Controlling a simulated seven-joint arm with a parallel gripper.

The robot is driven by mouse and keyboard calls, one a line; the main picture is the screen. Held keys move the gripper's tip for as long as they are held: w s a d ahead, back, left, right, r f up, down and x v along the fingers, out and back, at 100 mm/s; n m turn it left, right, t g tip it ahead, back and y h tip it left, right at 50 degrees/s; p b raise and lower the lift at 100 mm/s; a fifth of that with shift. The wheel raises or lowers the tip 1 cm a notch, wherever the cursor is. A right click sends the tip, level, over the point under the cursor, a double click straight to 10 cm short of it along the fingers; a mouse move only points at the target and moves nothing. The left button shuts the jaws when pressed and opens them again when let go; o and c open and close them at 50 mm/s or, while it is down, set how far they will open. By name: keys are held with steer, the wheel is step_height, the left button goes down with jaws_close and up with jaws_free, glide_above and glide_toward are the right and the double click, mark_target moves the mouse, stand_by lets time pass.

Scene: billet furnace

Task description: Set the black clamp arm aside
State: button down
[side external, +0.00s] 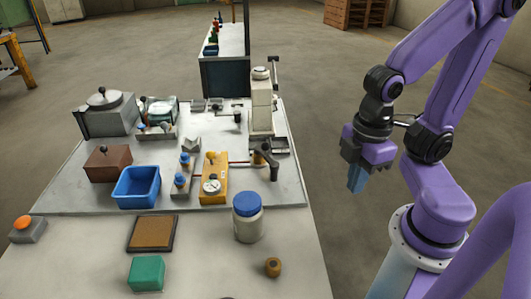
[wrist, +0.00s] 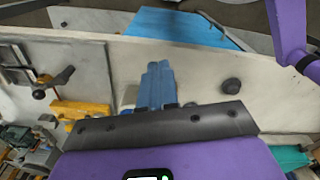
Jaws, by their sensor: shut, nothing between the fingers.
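The black clamp arm (side external: 268,161) appears as a dark piece with a handle at the right end of the yellow gauge block, near a thin red rod. In the wrist view a dark bar with a ball-ended lever (wrist: 52,82) lies at the left beside a yellow part; it looks like the same clamp. My gripper (side external: 356,181) hangs in the air off the right edge of the table, well apart from the clamp. Its blue fingers (wrist: 158,87) are together with nothing between them. The fingers hide part of the table and a pale object behind them in the wrist view.
The yellow gauge block (side external: 214,180), blue bin (side external: 136,188), brown box (side external: 108,164) and a tall cream unit (side external: 261,105) stand around the clamp. A blue-lidded jar (side external: 247,218), brown pad (side external: 152,234) and green block (side external: 146,274) are nearer. Table at front right is mostly bare.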

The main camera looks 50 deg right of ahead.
stand_by(0.3)
steer(key=c, duration=1)
jaws_free()
steer(key=shift+w+a, duration=0.1)
steer(key=shift+w, duration=0.15)
steer(key=shift+o, duration=0.7)
steer(key=w+a+r+m, duration=0.1)
steer(key=w+r+m, duration=0.1)
steer(key=w+m, duration=0.2)
steer(key=w, duration=0.2)
steer(key=shift+w+m, duration=0.3)
steer(key=shift+w, duration=0.1)
step_height(320, 180, up, 6)
steer(key=m+y, duration=0.2)
steer(key=m, duration=1.2)
glide_above(266, 151)
steer(key=s+d, duration=0.2)
steer(key=d, duration=0.1)
steer(key=shift+t, duration=0.5)
steer(key=x, duration=1.1)
steer(key=d+x, duration=0.1)
steer(key=x, duration=0.5)
steer(key=shift+w+f, duration=0.2)
steer(key=shift+f, duration=0.2)
jaws_close()
